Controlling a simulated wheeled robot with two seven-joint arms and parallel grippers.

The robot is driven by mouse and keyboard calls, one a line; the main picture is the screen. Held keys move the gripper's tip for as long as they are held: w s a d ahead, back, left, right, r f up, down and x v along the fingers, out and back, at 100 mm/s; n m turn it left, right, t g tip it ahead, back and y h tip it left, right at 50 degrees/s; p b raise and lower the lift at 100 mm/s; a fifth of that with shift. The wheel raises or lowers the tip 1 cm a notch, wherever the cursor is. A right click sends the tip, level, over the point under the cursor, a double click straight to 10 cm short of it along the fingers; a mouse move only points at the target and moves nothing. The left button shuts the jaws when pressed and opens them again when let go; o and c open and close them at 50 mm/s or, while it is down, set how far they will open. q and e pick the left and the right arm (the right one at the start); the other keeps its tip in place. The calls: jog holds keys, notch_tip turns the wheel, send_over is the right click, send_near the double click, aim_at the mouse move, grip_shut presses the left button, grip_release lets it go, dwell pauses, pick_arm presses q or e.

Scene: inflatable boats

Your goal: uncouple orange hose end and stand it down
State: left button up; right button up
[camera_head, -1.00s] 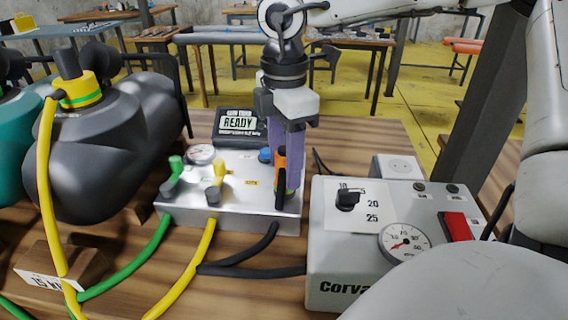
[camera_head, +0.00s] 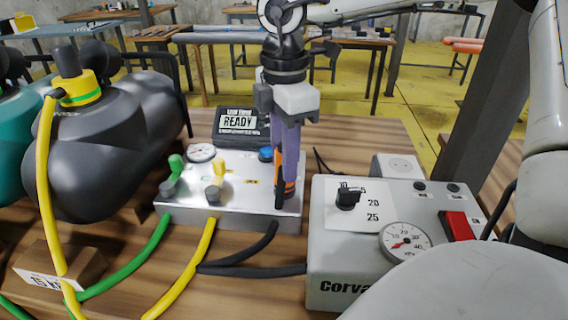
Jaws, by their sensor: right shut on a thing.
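The orange hose end (camera_head: 279,168) shows as a narrow strip beside the purple fingers of my right gripper (camera_head: 286,185), mostly hidden by them. My right gripper points down and is shut on it, at the right side of the silver valve box (camera_head: 232,205). Whether the hose end is still seated in a port there cannot be told. A black hose (camera_head: 250,262) runs from the front of the box toward the grey pump unit (camera_head: 330,255). My left gripper is not in view.
The grey pump unit with dial and red switch stands close right of the gripper. Green and yellow valve levers (camera_head: 219,172) stand to its left. A READY display (camera_head: 239,122) is behind. Dark inflated tubes (camera_head: 90,150) fill the left.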

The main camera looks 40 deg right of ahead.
jog(key=shift+r, duration=0.45)
dwell(0.6)
jog(key=shift+r, duration=0.2)
notch_tip(320, 180, up, 2)
jog(key=shift+p, duration=0.75)
jog(key=shift+r, duration=0.25)
